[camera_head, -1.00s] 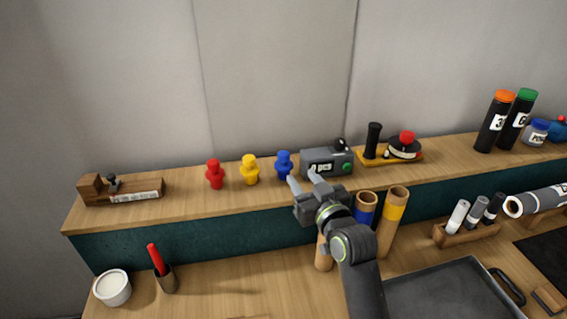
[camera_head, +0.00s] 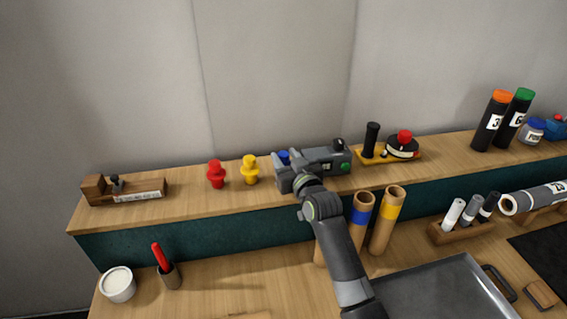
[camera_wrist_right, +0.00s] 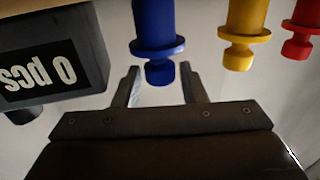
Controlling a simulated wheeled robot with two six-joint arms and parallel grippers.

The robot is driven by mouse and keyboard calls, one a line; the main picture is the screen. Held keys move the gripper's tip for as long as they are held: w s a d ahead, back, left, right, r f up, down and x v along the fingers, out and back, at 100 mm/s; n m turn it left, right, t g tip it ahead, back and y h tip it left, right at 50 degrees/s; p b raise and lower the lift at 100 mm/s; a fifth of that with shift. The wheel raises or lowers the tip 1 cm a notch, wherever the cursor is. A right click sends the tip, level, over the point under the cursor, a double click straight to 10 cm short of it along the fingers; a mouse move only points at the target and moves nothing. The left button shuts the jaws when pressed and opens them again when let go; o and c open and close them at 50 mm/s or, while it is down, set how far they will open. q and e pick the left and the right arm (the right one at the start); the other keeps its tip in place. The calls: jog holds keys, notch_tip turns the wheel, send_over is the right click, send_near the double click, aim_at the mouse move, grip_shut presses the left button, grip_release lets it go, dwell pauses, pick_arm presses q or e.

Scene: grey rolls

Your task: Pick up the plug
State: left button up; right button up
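Three plugs stand upright on the raised wooden shelf: a red plug (camera_head: 216,174), a yellow plug (camera_head: 250,169) and a blue plug (camera_head: 284,157). My right gripper (camera_head: 286,164) is at the blue plug and hides most of it in the head view. In the right wrist view my right gripper (camera_wrist_right: 161,78) is open, and the knob end of the blue plug (camera_wrist_right: 155,35) shows between its fingertips, with visible gaps to the fingers. The yellow plug (camera_wrist_right: 247,30) and red plug (camera_wrist_right: 303,25) stand off to the right there. My left gripper is not in view.
A grey counter box (camera_head: 325,160) stands close to the right of my right gripper; it also shows in the wrist view (camera_wrist_right: 50,60). Wooden tubes (camera_head: 387,220) stand below the shelf near my arm. A wooden block with a label (camera_head: 125,190) lies at the shelf's left.

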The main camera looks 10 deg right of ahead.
jog(key=shift+w+a, duration=0.15)
jog(key=shift+w, duration=0.7)
jog(key=shift+c, duration=0.4)
jog(key=c, duration=0.6)
notch_tip(320, 180, up, 9)
jog(key=shift+f+b, duration=0.1)
jog(key=shift+b, duration=0.5)
jog(key=shift+c, duration=0.2)
jog(key=shift+s+r, duration=0.2)
jog(key=shift+r, duration=0.15)
jog(key=s+d+m+h, duration=0.1)
jog(key=s+d, duration=0.1)
jog(key=s, duration=0.7)
jog(key=s+d+m+h, duration=0.1)
jog(key=s+d+h, duration=0.1)
jog(key=s, duration=0.8)
jog(key=shift+s+d+r, duration=0.25)
jog(key=shift+d+r, duration=0.05)
jog(key=shift+d, duration=0.35)
